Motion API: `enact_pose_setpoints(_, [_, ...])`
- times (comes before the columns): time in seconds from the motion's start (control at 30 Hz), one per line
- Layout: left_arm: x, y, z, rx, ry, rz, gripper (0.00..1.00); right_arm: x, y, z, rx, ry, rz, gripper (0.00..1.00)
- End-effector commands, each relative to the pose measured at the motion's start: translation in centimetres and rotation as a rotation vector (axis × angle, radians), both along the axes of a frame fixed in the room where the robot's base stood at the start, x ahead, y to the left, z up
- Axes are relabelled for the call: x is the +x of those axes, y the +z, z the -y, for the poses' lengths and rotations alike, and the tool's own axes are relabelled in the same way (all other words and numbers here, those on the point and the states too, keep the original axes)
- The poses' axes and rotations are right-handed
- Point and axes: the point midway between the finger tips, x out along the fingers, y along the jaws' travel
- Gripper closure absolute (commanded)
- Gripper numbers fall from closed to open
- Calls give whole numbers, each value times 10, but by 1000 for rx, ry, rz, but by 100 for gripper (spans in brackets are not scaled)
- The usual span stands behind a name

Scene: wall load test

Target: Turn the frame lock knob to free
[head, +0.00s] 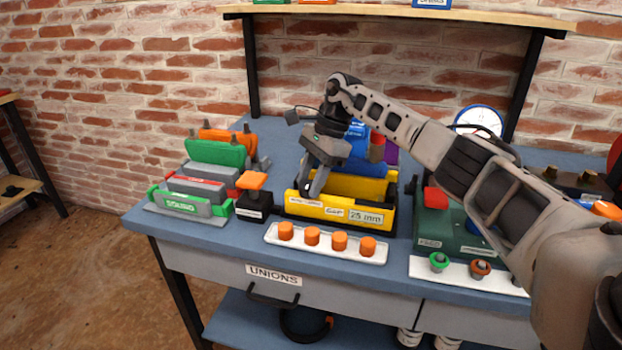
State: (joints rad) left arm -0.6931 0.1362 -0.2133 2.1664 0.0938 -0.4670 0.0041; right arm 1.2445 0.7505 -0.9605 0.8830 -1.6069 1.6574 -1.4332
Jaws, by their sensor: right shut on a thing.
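My right gripper (314,190) reaches down at the left end of a yellow and black box labelled 25 mm (340,211). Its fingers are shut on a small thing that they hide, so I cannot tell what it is. No knob clearly readable as the frame lock knob shows. An orange-topped knob on a black block (252,182) stands just left of the box, apart from the fingers; its small label is unreadable. My left gripper is not in view.
A white strip with several orange knobs (326,254) lies in front of the box. Green and grey clamps (186,203) stand at left. A green box with a red button (437,228) stands at right, under my right arm.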

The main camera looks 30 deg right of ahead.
Motion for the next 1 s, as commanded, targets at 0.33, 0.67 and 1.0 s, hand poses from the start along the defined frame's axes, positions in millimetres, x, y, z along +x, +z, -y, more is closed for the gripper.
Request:
enact_pose_setpoints(0.33, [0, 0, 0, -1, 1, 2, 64, 0, 0, 0, -2, 1, -1, 41])
enact_pose_setpoints(0.67, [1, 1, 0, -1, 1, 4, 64, 0, 6, 3, -1, -1, 2, 41])
enact_pose_setpoints(1.0, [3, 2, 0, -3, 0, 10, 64, -1, 72, 29, 0, -3, 5, 41])
